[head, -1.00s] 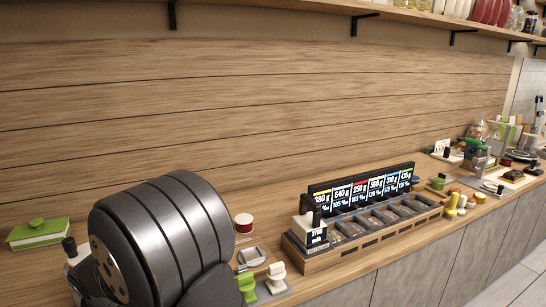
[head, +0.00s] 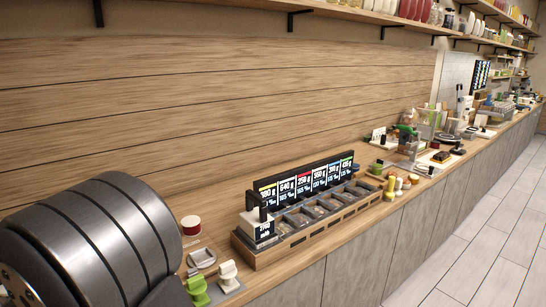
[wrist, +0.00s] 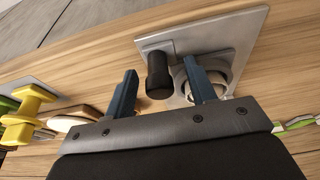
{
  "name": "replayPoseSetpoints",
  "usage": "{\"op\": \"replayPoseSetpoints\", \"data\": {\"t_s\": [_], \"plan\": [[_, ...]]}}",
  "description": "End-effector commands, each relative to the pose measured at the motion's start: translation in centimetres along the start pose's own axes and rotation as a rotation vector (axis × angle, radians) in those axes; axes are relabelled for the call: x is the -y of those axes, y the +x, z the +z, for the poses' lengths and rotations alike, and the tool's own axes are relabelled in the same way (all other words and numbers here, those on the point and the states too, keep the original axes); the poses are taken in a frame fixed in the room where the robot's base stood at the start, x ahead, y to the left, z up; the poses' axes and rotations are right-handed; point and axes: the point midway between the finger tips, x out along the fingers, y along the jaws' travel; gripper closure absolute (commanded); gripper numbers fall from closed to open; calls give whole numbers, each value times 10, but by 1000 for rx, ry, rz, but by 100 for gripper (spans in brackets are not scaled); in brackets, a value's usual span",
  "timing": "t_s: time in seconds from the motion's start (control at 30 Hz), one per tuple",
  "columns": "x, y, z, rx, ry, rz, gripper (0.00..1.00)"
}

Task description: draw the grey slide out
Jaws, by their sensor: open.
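In the wrist view a grey metal plate (wrist: 232,28) lies on the wooden counter. A black upright knob (wrist: 159,78) stands at its left part, and a round metal ring (wrist: 228,68) sits beside the knob. I cannot tell for certain which grey part is the slide. My gripper (wrist: 160,86) is open, with its two blue fingers spread. In this picture the knob shows between the fingertips, and the right finger overlaps the ring. I cannot tell whether the fingers touch anything. The gripper is not visible in the head view.
Yellow (wrist: 30,108) and green (wrist: 8,104) pieces lie left of my gripper. A striped ribbon (wrist: 298,124) lies to the right. In the head view, a wooden compartment tray (head: 310,236) with price displays (head: 304,184) stands on the counter, with small goods farther along.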

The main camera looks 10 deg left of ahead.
Motion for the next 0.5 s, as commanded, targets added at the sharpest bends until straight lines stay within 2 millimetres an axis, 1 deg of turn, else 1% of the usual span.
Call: {"op": "replayPoseSetpoints", "data": {"t_s": [0.33, 0.5], "plan": [[0, -1, -1, 0, 0, 0, 49], [0, -15, -5, -2, 1, -1, 49]]}}
